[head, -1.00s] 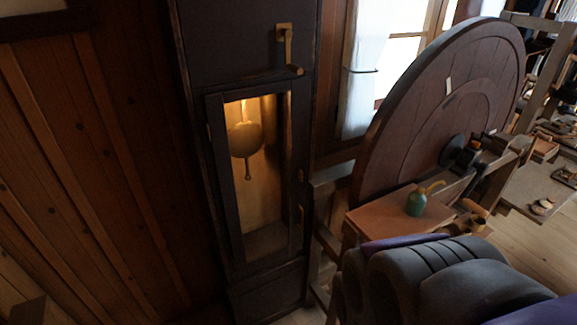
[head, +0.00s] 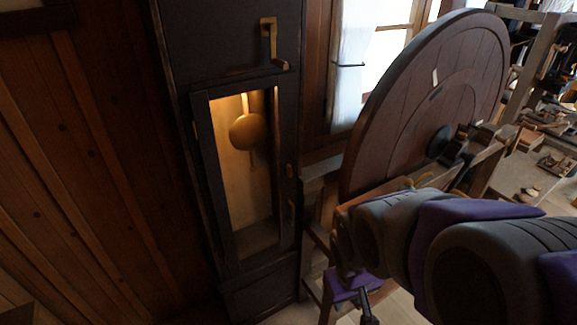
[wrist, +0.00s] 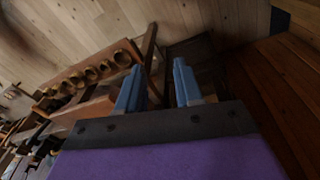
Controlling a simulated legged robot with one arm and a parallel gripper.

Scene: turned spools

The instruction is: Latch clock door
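The tall dark clock case (head: 230,45) stands left of centre in the head view. Its door (head: 203,150) has a narrow window, with a lit brass pendulum (head: 247,130) behind it. Small brass fittings (head: 290,171) sit along the door's right edge; I cannot tell which is the latch or whether the door is fully closed. In the wrist view my gripper (wrist: 158,85) has its two blue fingers apart with nothing between them. In the head view its end is low, at the bottom edge, right of the clock's base and apart from the door.
A brass crank (head: 270,45) juts from the clock above the door. A large wooden wheel (head: 430,100) on a frame stands to the right, close to my arm. Several round wooden pieces (wrist: 90,74) sit in a row in the wrist view. A plank wall (head: 80,160) closes off the left.

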